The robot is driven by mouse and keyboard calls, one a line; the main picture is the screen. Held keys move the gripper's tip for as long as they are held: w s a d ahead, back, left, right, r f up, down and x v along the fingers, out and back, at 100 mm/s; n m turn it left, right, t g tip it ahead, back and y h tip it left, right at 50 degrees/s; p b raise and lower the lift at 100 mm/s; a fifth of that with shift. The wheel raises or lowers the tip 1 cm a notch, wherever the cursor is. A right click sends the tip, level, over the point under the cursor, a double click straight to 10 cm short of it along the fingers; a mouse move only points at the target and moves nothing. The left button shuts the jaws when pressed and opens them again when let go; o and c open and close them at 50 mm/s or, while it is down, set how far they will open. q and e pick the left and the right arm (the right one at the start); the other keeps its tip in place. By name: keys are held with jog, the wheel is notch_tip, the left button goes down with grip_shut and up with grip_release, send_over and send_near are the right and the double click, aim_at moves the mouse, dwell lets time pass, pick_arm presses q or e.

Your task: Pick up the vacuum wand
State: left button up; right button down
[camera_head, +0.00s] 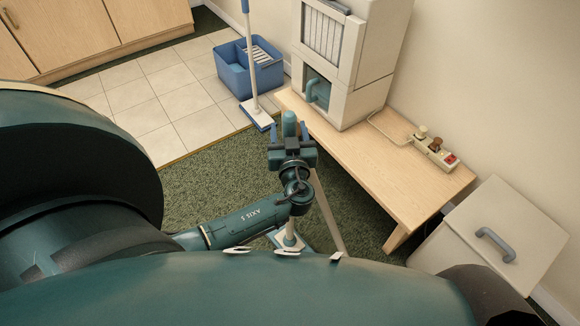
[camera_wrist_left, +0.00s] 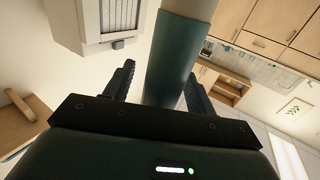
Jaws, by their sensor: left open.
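The vacuum wand (camera_head: 289,121) appears upright, with a thick teal sleeve and a pale tube. In the head view the sleeve's top shows between the fingers of my left gripper (camera_head: 289,133), and my arm hides much of the tube. A teal and white foot (camera_head: 288,243) shows on the carpet below. In the left wrist view the sleeve (camera_wrist_left: 177,58) stands between the two open fingers of my left gripper (camera_wrist_left: 160,75), with a gap beside the left finger. I cannot tell whether the right finger touches it. My right gripper is out of view.
A wooden bench (camera_head: 375,155) stands right of my left gripper, bearing a pale machine (camera_head: 352,65) and a small control box (camera_head: 436,154). A white bin with a grey handle (camera_head: 490,232) is at the right. A blue bucket (camera_head: 237,78) and mop (camera_head: 251,60) stand beyond. A pale strip (camera_head: 327,215) lies near the arm.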

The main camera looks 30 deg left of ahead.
pick_arm(q)
jog(key=shift+c, duration=0.3)
grip_shut()
jog(key=shift+r, duration=0.2)
